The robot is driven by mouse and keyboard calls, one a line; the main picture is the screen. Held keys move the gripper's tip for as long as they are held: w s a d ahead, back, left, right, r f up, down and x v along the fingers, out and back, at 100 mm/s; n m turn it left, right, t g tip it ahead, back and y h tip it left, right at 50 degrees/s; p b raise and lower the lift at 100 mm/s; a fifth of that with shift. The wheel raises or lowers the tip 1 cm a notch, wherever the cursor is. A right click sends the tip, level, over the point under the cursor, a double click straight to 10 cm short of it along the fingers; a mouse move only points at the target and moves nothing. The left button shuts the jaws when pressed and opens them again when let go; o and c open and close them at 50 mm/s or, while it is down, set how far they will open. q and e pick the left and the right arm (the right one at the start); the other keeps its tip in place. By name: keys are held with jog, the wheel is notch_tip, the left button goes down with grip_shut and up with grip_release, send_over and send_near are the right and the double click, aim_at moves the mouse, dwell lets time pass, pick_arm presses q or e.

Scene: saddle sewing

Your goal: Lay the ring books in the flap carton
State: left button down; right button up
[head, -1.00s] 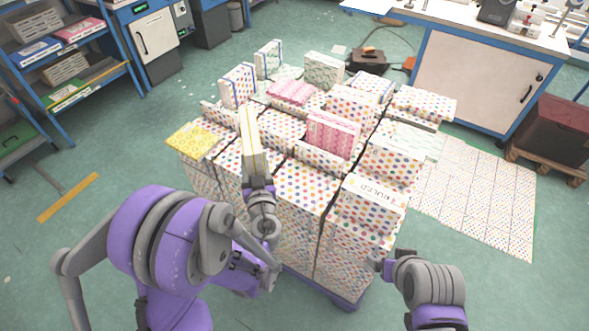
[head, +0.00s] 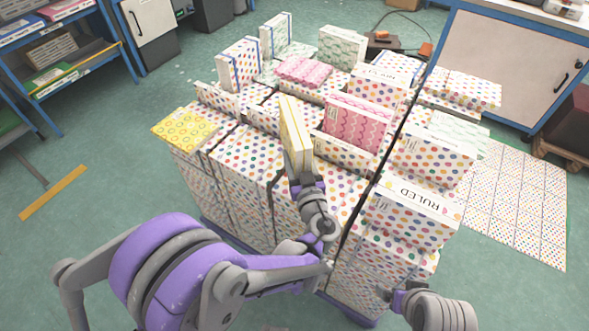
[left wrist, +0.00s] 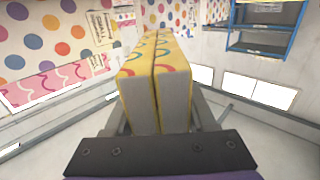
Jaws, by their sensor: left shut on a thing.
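My left gripper (head: 305,190) is shut on a pair of yellow ring books (head: 296,136), held upright above the polka-dot cartons. In the left wrist view these yellow books (left wrist: 158,85) stand side by side between the fingers, with coloured arcs on their covers. Several polka-dot flap cartons (head: 245,153) stand packed together, some with raised flaps. I cannot tell which carton is the task's. Pink wavy-patterned books (head: 358,122) stand in a carton just right of the held books. My right gripper (head: 388,292) is low at the front right, apart from the cartons; its jaw opening is unclear.
A yellow patterned pack (head: 184,130) lies on the left cartons. A polka-dot box marked RULED (head: 410,212) stands at the front right. White spotted boxes with blue bands (head: 240,65) stand at the back. A polka-dot mat (head: 520,205) covers floor to the right; floor at left is mostly clear.

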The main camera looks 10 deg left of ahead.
pick_arm(q)
jog(key=shift+f+b, duration=0.5)
jog(key=shift+f, duration=2.15)
jog(key=c, duration=0.7)
grip_release()
jog(key=shift+f, duration=0.2)
jog(key=o, duration=0.5)
jog(key=shift+r, duration=0.1)
